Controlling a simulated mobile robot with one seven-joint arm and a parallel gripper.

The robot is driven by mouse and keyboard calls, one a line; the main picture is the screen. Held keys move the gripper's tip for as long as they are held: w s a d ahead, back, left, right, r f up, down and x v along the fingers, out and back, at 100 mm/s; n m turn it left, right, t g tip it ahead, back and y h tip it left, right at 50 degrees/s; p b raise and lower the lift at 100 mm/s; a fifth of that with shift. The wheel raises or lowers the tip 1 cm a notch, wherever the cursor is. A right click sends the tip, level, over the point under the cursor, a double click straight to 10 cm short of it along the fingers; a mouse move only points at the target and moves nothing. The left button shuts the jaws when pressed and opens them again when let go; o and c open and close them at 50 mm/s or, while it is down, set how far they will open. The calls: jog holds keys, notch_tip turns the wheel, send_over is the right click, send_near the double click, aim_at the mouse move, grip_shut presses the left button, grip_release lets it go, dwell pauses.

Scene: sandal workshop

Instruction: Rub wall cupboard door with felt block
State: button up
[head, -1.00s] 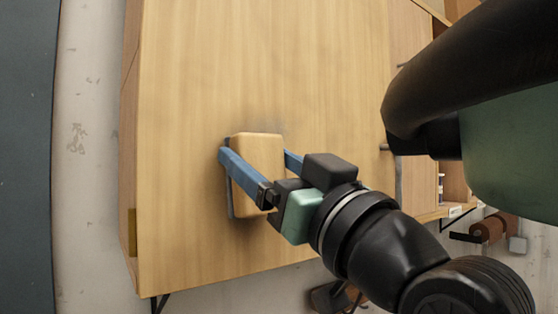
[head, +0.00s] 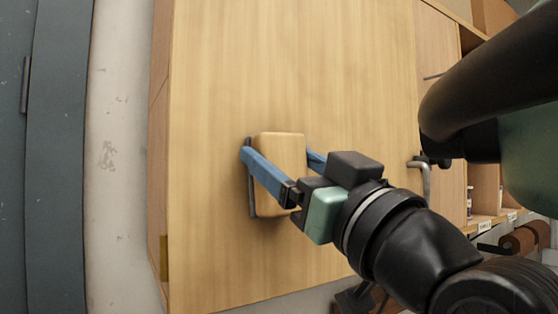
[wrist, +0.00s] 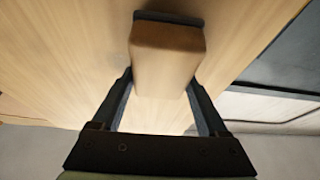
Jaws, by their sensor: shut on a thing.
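The wall cupboard door (head: 345,90) is a broad light-wood panel filling the middle of the head view; it also fills much of the wrist view (wrist: 70,60). The felt block (head: 280,165) is a pale wooden block with a dark felt layer on its door side; it shows in the wrist view (wrist: 167,50) with the dark layer at its far end. My gripper (head: 279,156) has blue fingers and is shut on the block, one finger on each side. The felt is at the door's lower part and appears against it, though the contact face is hidden.
A grey bar handle (head: 426,178) projects to the right of the block. Open shelves (head: 484,185) and brown rolls (head: 525,238) stand farther right. A bare pale wall (head: 115,190) and a dark grey panel (head: 55,120) lie left.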

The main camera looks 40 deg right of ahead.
jog(key=s+d, duration=0.2)
jog(key=d, duration=0.7)
jog(key=shift+d+b, duration=0.25)
jog(key=shift+b, duration=0.1)
dwell(0.3)
jog(key=shift+a, duration=0.1)
